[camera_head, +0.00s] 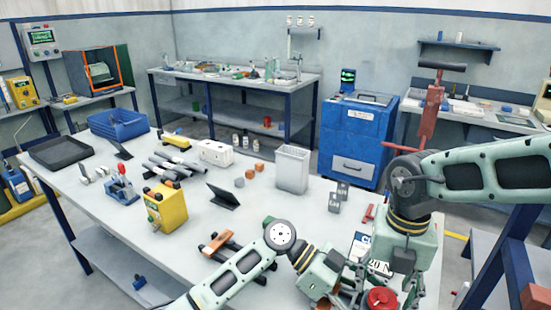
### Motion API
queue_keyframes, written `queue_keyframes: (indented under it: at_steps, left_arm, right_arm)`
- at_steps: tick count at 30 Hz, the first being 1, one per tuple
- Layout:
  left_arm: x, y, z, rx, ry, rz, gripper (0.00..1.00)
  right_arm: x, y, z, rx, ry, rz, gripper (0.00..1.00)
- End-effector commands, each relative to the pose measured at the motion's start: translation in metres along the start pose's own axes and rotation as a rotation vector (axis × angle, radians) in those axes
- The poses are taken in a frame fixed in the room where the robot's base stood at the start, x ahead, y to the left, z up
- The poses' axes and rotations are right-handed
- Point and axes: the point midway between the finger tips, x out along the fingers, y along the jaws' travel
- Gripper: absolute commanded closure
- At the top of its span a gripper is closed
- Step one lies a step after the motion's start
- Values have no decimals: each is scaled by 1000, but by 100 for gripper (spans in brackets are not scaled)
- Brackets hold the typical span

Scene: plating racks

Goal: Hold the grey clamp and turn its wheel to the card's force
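A white card (378,267) reading "20 N" stands at the near right end of the table, partly covered by my grippers. A red round wheel (381,299) shows at the bottom edge of the picture, just below the card. The grey clamp body cannot be made out clearly behind my grippers. My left gripper (350,288) is low beside the wheel, on its left; its fingertips are crowded by other parts and I cannot tell whether they hold the clamp. My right gripper (408,288) points down just right of the wheel; its finger gap and any contact are unclear.
A black tilted stand (223,196), a yellow box (166,207), a grey bin (292,168) and small grey blocks (338,196) stand farther back. The table's middle has bare patches.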

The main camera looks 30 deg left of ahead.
Motion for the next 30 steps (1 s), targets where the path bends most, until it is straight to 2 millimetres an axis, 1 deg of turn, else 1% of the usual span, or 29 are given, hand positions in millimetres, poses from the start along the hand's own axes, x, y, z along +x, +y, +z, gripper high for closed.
queue_keyframes:
  at_steps: [1,3,12,15,16,21,30]
  left_arm:
    - [0,0,0,-2,1,-1,95]
    - [0,0,0,-2,1,-1,95]
    - [0,0,0,-1,0,-1,95]
    - [0,0,0,-1,0,-1,95]
    - [0,0,1,-1,0,-1,95]
    - [0,0,0,0,0,-1,95]
    - [0,-1,0,-1,0,-2,95]
  right_arm:
    - [-11,0,1,2,-3,2,43]
    - [-25,0,1,3,-3,2,43]
    - [-86,0,1,4,-3,2,43]
    - [-101,2,0,5,0,11,43]
    - [-98,10,0,6,1,37,43]
    - [-98,45,1,27,-8,166,43]
    - [-109,104,5,81,-18,396,43]
